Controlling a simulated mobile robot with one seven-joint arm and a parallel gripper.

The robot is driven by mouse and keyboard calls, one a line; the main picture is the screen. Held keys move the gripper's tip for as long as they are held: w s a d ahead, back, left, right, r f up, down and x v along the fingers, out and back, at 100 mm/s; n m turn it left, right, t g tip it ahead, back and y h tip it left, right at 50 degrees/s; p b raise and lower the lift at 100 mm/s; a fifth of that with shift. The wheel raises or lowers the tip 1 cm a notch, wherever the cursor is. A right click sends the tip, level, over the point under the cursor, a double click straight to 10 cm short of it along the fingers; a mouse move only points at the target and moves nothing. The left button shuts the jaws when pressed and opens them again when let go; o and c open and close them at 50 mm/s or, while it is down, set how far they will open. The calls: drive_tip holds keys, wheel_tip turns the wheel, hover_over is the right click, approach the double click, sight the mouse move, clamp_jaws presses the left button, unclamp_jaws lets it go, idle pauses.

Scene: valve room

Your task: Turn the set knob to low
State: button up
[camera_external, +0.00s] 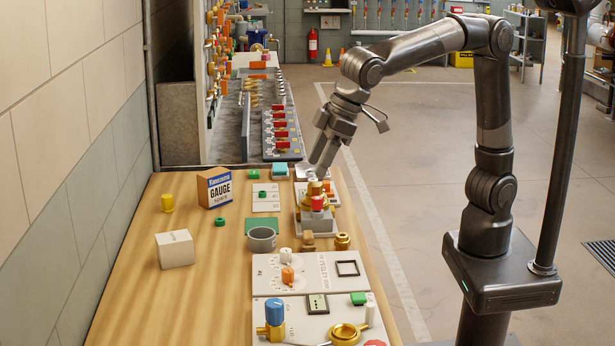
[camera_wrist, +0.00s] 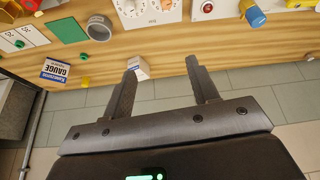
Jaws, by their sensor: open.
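The dial panel (camera_external: 315,277) lies flat on the wooden table toward the front, with a white knob (camera_external: 286,255) and an orange knob (camera_external: 287,278) on its left part. A blue knob (camera_external: 273,312) stands on the panel in front of it. I cannot read which knob is marked set, nor the low mark. The dial panel also shows at the top edge of the wrist view (camera_wrist: 147,15), partly cut off. My gripper (camera_external: 317,172) hangs over the far right of the table, above the brass valve, apart from the knobs. In the wrist view its fingers (camera_wrist: 163,82) are spread and empty.
The brass valve block (camera_external: 315,220) stands beneath my gripper. A grey cup (camera_external: 262,239), a white box (camera_external: 175,249) and a gauge box (camera_external: 215,187) stand left of the panels. A tiled wall borders the left.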

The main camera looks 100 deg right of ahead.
drive_tip(key=w+a+f, duration=0.4)
drive_tip(key=w+a, duration=0.1)
drive_tip(key=a, duration=0.7)
approach(275, 302)
drive_tip(key=shift+n+y, duration=0.3)
drive_tip(key=shift+n, duration=0.1)
drive_tip(key=x, duration=1)
drive_tip(key=shift+d+f, duration=0.2)
drive_tip(key=shift+f, duration=0.1)
drive_tip(key=shift+c, duration=0.4)
drive_tip(key=c, duration=0.9)
drive_tip(key=shift+g, duration=0.3)
